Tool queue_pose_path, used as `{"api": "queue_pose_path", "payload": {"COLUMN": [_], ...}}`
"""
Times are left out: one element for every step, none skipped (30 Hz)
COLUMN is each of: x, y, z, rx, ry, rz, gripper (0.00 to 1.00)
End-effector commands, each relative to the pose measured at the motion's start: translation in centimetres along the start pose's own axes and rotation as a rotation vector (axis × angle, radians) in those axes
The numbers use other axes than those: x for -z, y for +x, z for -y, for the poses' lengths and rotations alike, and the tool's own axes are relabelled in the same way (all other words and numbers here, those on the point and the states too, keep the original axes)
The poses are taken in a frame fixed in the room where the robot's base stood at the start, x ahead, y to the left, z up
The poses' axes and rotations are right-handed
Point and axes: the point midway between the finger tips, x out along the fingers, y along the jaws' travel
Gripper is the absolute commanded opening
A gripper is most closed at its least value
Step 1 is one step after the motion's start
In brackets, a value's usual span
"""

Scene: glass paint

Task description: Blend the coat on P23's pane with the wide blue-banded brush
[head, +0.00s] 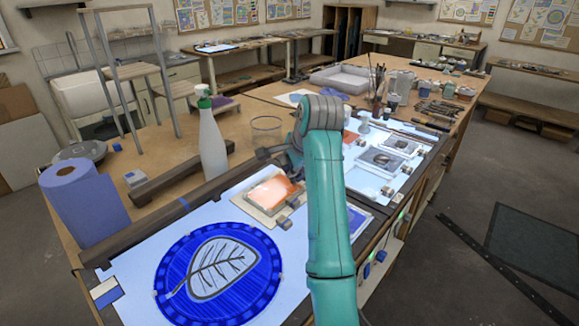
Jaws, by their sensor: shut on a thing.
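An orange-coated pane (273,193) lies on a pale board on the lit table, left of my arm. No label P23 is readable on it. My gripper (290,168) is just above the pane's upper right edge, partly hidden by my own teal arm. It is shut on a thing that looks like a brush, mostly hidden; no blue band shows. I cannot tell whether it touches the coat. Small dark-and-metal pieces sit at the pane's right corners. Several upright brushes (377,82) stand in a holder farther back.
A large blue round leaf panel (220,272) lies in front. A spray bottle (211,140), a clear beaker (266,130) and a blue roll (86,205) stand left and behind. Framed grey panes (381,160) lie to the right. A dark bar (165,215) edges the lit surface.

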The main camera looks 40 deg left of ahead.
Motion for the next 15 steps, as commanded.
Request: {"api": "queue_pose_path", "payload": {"x": [0.4,0.6,0.8,1.0,1.2,1.4,1.5,1.5,1.6,1.6,1.6,1.6,1.6,1.5,1.5], "y": [0.0,0.1,0.1,0.2,0.2,0.2,0.3,0.3,0.3,0.3,0.3,0.2,0.1,0.0,-0.1], "z": [0.1,0.2,0.2,0.3,0.3,0.4,0.4,0.5,0.5,0.5,0.5,0.6,0.6,0.7,0.8], "rx": [0.0,0.0,-0.001,-0.001,-0.001,-0.001,-0.001,-0.001,-0.001,-0.001,-0.001,-0.001,0.0,0.0,0.0], "ry": [0.001,0.001,0.002,0.002,0.002,0.002,0.002,0.002,0.002,0.001,0.001,0.001,0.001,0.001,0.001], "rz": [-0.001,-0.001,-0.001,-0.001,-0.001,-0.001,-0.001,-0.001,0.0,0.0,0.0,0.0,0.0,0.0,0.0], "gripper": [0.0,0.0,0.0,0.0,0.0,0.0,0.0,0.0,0.0,0.0,0.0,0.0,0.0,0.0,0.0]}}
